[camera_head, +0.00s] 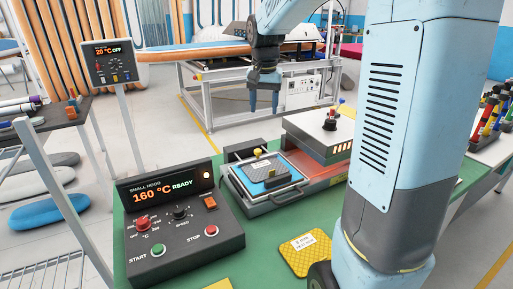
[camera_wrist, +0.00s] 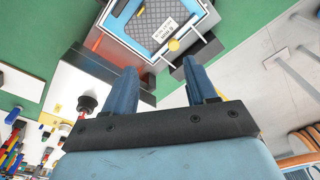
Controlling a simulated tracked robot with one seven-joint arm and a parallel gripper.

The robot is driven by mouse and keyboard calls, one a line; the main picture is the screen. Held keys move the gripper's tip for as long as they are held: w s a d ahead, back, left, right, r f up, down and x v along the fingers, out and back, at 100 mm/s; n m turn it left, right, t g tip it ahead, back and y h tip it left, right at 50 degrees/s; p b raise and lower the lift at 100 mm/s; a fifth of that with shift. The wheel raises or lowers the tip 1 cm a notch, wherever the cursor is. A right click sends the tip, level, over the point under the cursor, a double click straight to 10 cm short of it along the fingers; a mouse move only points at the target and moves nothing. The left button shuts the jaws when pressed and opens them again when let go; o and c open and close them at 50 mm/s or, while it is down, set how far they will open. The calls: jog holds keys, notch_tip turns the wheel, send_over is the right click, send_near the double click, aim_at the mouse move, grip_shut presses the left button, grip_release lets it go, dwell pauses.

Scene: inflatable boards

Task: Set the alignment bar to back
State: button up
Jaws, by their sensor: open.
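My gripper (camera_head: 264,104) hangs open and empty above and behind the green bench, fingers pointing down. It also shows open in the wrist view (camera_wrist: 160,66). A small press has a framed tray (camera_head: 232,184) holding a blue plate with a grey labelled pad (camera_head: 260,171). A yellow knob (camera_head: 258,153) stands at the tray's back edge; in the wrist view the knob (camera_wrist: 173,45) lies beyond the fingertips, apart from them. A black block (camera_head: 243,149) sits behind the tray. I cannot tell for certain which part is the alignment bar.
A control box (camera_head: 180,215) reading 160 °C READY stands left of the tray. The press head (camera_head: 318,134) with a black-and-red knob stands to the right. A yellow pad (camera_head: 305,254) lies on the green bench (camera_head: 262,240). My arm covers the right side.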

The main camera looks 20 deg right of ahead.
jog(key=m+g, duration=0.1)
jog(key=m, duration=0.1)
send_near(258, 150)
jog(key=f, duration=0.8)
jog(key=shift+w+d+f, duration=0.1)
jog(key=shift+w+f, duration=0.1)
jog(key=shift+f, duration=0.15)
jog(key=shift+c, duration=0.4)
grip_shut()
